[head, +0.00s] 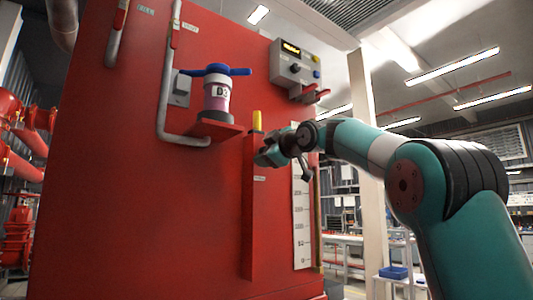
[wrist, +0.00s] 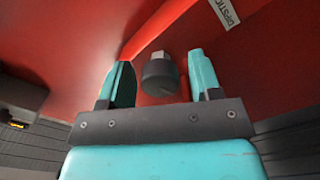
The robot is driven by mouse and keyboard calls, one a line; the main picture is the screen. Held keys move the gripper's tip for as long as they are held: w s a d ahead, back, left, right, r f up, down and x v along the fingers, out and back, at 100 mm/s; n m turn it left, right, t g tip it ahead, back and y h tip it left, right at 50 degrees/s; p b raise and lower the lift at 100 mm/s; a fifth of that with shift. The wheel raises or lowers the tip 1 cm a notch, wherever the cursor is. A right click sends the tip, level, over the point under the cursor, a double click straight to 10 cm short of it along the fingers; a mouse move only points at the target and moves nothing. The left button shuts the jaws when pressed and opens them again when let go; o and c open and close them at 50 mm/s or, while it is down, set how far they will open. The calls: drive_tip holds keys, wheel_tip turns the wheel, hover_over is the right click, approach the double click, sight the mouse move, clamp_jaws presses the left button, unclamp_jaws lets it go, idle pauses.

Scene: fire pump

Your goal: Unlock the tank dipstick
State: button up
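The dipstick shows in the head view as a yellow handle (head: 257,120) standing up at the top of a narrow red upright housing (head: 250,210) on the tank front. My gripper (head: 266,158) is just below and right of the yellow handle, close to the housing. In the wrist view my gripper (wrist: 160,62) is open, with its two teal fingers apart. A dark round knob with a grey square end (wrist: 160,78) sits between the fingers, with a gap on each side. A label reading DIPSTICK (wrist: 226,12) is on the red surface at upper right.
The red tank (head: 130,180) fills the left and middle. A blue-handled valve (head: 216,90) stands on a red shelf to the left. A control box (head: 296,68) is above right, and a white level scale (head: 301,225) runs down beside the housing.

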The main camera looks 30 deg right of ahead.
drive_tip(key=s+b, duration=0.4)
drive_tip(key=s, duration=1.3)
drive_tip(key=shift+s+d, duration=0.2)
drive_tip(key=shift+d, duration=0.1)
